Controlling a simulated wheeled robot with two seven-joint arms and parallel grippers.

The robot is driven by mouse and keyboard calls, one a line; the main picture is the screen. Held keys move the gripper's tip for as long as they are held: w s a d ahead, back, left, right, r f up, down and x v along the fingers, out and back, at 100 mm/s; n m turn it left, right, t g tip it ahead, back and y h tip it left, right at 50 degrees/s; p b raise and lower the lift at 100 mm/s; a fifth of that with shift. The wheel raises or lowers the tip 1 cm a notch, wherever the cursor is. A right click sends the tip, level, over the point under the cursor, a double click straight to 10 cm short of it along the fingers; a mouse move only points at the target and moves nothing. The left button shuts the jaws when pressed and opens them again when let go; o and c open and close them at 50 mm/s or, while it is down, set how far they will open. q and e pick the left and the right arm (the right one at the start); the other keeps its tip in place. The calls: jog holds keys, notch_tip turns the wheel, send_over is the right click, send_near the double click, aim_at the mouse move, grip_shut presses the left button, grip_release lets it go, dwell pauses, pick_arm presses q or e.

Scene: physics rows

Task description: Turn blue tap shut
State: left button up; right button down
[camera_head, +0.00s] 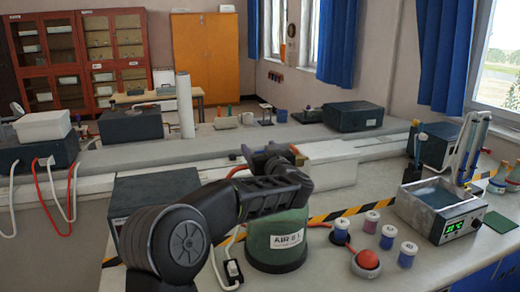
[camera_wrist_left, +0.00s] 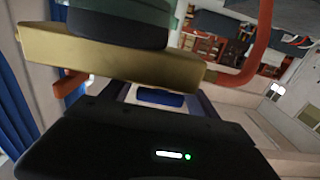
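In the left wrist view a small blue part (camera_wrist_left: 160,98), which looks like the blue tap's handle, sits beneath a brass-coloured bar (camera_wrist_left: 110,55). My left gripper (camera_wrist_left: 163,90) reaches toward the bar with its two fingers on either side of the blue part, apparently with gaps. The bar hides the fingertips, so I cannot tell about contact. In the head view my left gripper (camera_head: 272,158) is above and behind the green AIR 6 L tank (camera_head: 278,243); my black arm hides the tap there. My right gripper is not in view.
A metal bath with a green display (camera_head: 440,207) is farther right. A striped yellow-black band (camera_head: 335,216) crosses the bench. Reddish hoses (camera_wrist_left: 262,45) flank the brass bar.

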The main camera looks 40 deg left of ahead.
pick_arm(q)
jog(key=c, duration=1.3)
jog(key=shift+o, duration=0.2)
